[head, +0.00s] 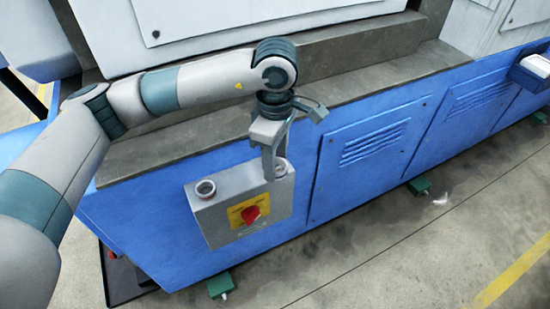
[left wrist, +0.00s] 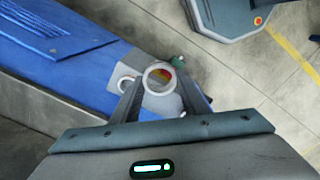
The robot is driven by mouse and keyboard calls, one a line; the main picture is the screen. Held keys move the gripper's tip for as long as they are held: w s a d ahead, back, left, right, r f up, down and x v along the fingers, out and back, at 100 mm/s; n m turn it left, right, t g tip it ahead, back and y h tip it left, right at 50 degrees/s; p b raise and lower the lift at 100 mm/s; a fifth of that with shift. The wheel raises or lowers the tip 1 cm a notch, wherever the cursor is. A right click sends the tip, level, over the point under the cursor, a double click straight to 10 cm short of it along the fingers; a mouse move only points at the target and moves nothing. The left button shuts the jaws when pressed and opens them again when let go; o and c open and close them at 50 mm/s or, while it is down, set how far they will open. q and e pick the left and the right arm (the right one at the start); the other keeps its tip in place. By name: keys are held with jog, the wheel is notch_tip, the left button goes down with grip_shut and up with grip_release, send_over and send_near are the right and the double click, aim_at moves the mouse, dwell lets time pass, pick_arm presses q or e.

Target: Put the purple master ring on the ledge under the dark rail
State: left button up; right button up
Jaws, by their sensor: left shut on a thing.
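My left gripper (head: 274,170) points down over the right end of a grey switch box on the blue machine side. It is shut on a pale ring (head: 282,167), which also shows between the fingertips in the left wrist view (left wrist: 145,78). The ring looks whitish grey; I see no clear purple on it. A second pale ring (head: 205,189) sits on the left part of the box top. A grey-brown ledge (head: 170,145) runs along the machine above the blue side, below a darker raised step (head: 375,43); I cannot tell whether this is the rail. My right gripper is not in view.
The grey switch box (head: 212,219) has a red knob on a yellow plate (head: 248,212). A blue-and-white bin (head: 533,72) sits at the far right edge. The ledge looks bare on both sides of my left arm.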

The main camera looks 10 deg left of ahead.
pick_arm(q)
jog(key=s+a+f+m, duration=0.5)
jog(key=a+f+m, duration=0.2)
jog(key=f, duration=0.1)
jog(key=s+a+f+m, duration=0.5)
jog(key=a+f+m, duration=0.2)
jog(key=f, duration=0.1)
jog(key=shift+s+a+f+m, duration=0.15)
jog(key=shift+s+f+m, duration=0.1)
jog(key=shift+s+m, duration=0.05)
jog(key=shift+a, duration=0.1)
